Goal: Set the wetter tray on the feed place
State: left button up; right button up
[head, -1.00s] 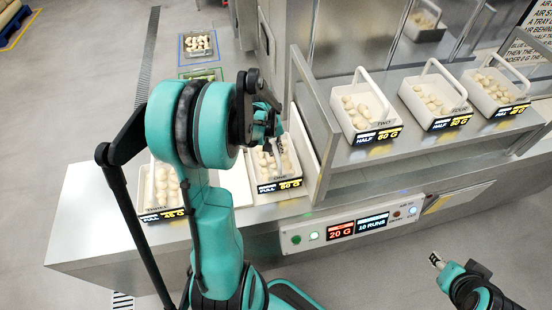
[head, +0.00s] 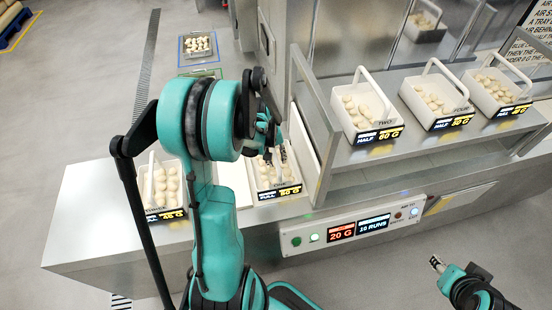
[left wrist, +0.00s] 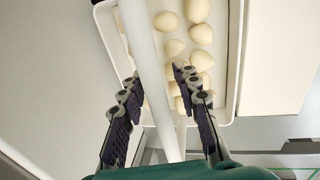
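Tray ONE (head: 291,192) holds pale filled pasta on the left counter, its label reading FULL. My left gripper (head: 277,152) is above it, fingers pointing down. In the left wrist view my left gripper (left wrist: 158,85) is open, with the tray's white handle (left wrist: 146,60) between the spread fingers; there is a gap on either side. Tray THREE (head: 147,195) stands to the left, labelled FULL 45 G. Trays TWO (head: 347,122), FOUR (head: 430,116) and another tray (head: 492,105) stand on the raised shelf. My right gripper (head: 437,262) is away at lower right, apart from everything.
A control panel (head: 350,228) on the counter front shows 20 G and 16 RUNS. A bare pale strip (head: 236,180) lies between trays THREE and ONE. A wall plate (head: 310,145) stands right of tray ONE. A blue-outlined tray (head: 198,45) sits at the back.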

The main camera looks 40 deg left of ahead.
pick_arm(q)
notch_tip(320, 180, up, 12)
jog(key=s+a+p, duration=0.1)
jog(key=s+p, duration=0.1)
jog(key=p, duration=0.1)
jog(key=s+d+r+m+t, duration=0.1)
jog(key=s+d+r+m, duration=0.1)
jog(key=d, duration=0.5)
jog(key=s+d+r+m+t+y, duration=0.1)
jog(key=s+d+r+m+t, duration=0.1)
jog(key=d+m, duration=0.2)
jog(key=s+d+r+m+t, duration=0.2)
jog(key=s+d+m, duration=0.1)
jog(key=d, duration=0.6)
jog(key=shift+d+r+m, duration=0.3)
jog(key=shift+r+m, duration=0.05)
jog(key=shift+m, duration=0.25)
jog(key=shift+f, duration=0.1)
notch_tip(320, 180, down, 11)
jog(key=b, duration=1)
jog(key=shift+b, duration=0.4)
